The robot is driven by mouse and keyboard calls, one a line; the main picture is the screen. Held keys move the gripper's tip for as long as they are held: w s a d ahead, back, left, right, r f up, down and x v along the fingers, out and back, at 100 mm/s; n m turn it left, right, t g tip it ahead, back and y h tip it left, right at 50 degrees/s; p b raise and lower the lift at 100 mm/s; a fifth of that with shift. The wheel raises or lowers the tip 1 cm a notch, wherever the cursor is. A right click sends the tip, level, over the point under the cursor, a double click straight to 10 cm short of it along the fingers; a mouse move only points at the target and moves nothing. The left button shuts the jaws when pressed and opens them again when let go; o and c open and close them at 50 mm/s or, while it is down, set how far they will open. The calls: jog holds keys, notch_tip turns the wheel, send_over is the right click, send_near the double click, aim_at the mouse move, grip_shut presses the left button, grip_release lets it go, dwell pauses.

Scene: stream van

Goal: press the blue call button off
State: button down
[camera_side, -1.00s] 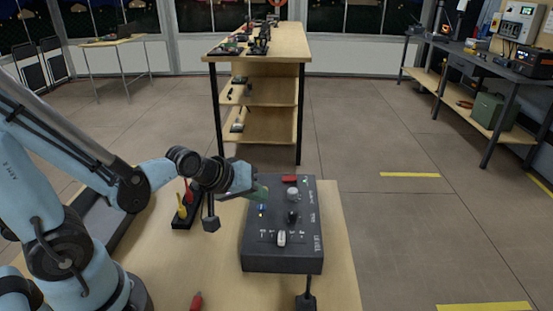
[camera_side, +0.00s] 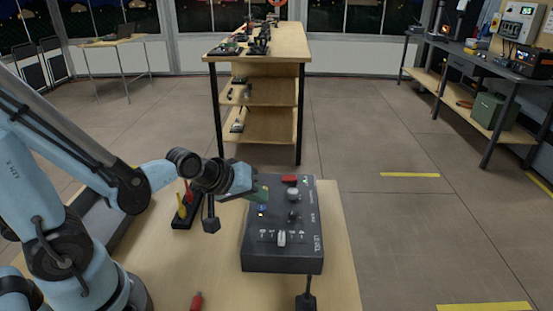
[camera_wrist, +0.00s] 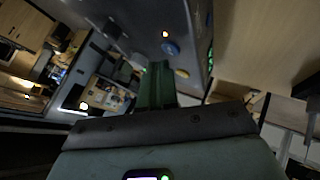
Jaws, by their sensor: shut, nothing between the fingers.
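A dark control box (camera_side: 258,250) stands on the wooden table. Its blue button (camera_side: 262,208) is near the left edge of the top face. In the wrist view the blue button (camera_wrist: 171,47) shows beside a small lit orange lamp (camera_wrist: 165,34). My gripper (camera_side: 263,192) is over the box's left edge, just behind the blue button in the side view. Its green fingers (camera_wrist: 157,85) are shut and empty. The fingertips look apart from the button; their height above the box is hard to tell.
The box also carries a red part (camera_side: 290,179), a grey knob (camera_side: 291,193), a black knob (camera_side: 293,215) and a pale lever (camera_side: 281,239). A black holder with yellow and red handles (camera_side: 182,211) stands to the left. Bare tabletop (camera_side: 205,265) lies in front of it.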

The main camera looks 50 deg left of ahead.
jog(key=shift+f, duration=0.3)
jog(key=shift+f, duration=0.15)
dwell(0.4)
jog(key=shift+r, duration=0.6)
jog(key=shift+r, duration=3)
jog(key=m+g, duration=0.2)
jog(key=m, duration=0.6)
send_near(257, 208)
notch_tip(257, 208, up, 3)
jog(key=d, duration=0.1)
jog(key=shift+f, duration=0.15)
